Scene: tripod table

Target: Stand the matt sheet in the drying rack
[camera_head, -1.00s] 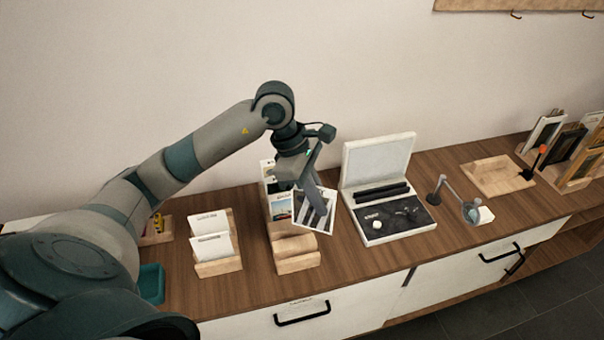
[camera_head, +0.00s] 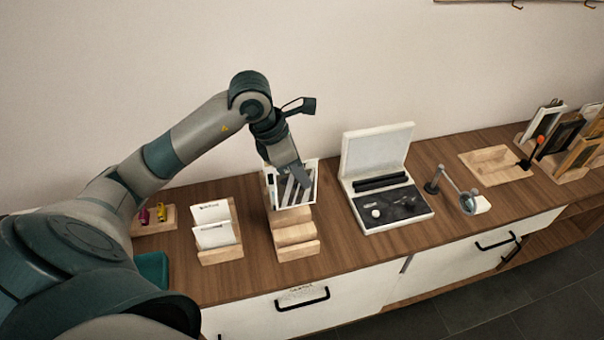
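My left gripper (camera_head: 301,180) is shut on a white-bordered sheet (camera_head: 304,196) with a grey striped picture, which I take for the matt sheet. It holds the sheet nearly upright at the back of a stepped wooden rack (camera_head: 297,249), likely the drying rack. The front steps of this rack are bare. The sheet and gripper hide the rack's rear part and most of the prints standing there. I cannot tell whether the sheet's lower edge touches the rack. My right gripper is not in view.
Left of the rack, a wooden holder (camera_head: 222,255) carries two white cards. Right of it stands an open white case (camera_head: 381,228) with dark contents. Further right are a small lamp (camera_head: 468,203), a wooden board (camera_head: 496,165) and several frames (camera_head: 562,138). A wall closes the back.

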